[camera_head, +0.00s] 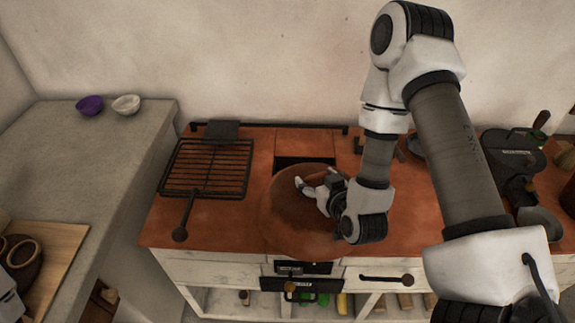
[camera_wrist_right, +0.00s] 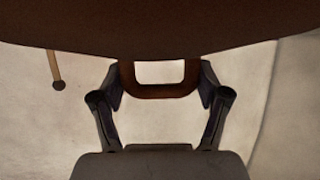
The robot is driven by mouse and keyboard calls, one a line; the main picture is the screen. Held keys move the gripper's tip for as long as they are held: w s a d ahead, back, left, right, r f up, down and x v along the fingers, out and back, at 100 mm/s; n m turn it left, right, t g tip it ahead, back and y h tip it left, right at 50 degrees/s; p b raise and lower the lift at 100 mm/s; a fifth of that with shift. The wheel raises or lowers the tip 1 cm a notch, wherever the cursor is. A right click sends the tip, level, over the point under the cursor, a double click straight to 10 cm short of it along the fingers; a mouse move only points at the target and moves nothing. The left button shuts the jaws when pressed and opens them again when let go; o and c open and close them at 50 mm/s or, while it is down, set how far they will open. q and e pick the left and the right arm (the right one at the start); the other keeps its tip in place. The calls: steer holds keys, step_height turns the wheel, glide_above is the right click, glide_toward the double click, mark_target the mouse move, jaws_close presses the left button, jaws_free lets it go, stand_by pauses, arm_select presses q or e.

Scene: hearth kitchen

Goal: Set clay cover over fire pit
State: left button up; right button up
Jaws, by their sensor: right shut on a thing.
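The clay cover (camera_head: 283,222) is a broad, round, reddish-brown dome at the front middle of the counter in the head view. My right gripper (camera_head: 312,190) is at its top, shut on its loop handle. In the right wrist view, my right gripper's fingers (camera_wrist_right: 161,82) flank the squared handle (camera_wrist_right: 160,92), and the cover's dark body (camera_wrist_right: 160,30) fills the top. A dark rectangular opening (camera_head: 304,162), possibly the fire pit, shows just behind the cover. The cover hides the counter under it; I cannot tell whether it touches down. My left gripper is not clearly in view.
A black grill rack (camera_head: 207,168) lies left of the cover on the red counter (camera_head: 160,228). Dark pans and utensils (camera_head: 512,155) crowd the right end. Purple (camera_head: 89,105) and white bowls (camera_head: 126,104) stand on the grey side counter (camera_head: 90,150), which has free room.

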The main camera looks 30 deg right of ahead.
mark_target(314, 172)
steer(key=shift+d+b, duration=0.15)
steer(key=shift+b, duration=0.15)
steer(key=b, duration=0.2)
steer(key=w+b, duration=0.1)
steer(key=b, duration=0.1)
steer(key=shift+d+f, duration=0.25)
steer(key=shift+d, duration=0.15)
steer(key=w, duration=0.1)
steer(key=w+d, duration=0.1)
steer(key=w+r+p, duration=0.1)
steer(key=shift+w+d, duration=0.15)
steer(key=shift+w, duration=0.15)
steer(key=d+p+x, duration=0.2)
steer(key=x, duration=0.9)
steer(key=shift+s+d+f, duration=0.2)
steer(key=shift+d+f, duration=0.05)
steer(key=shift+f, duration=0.1)
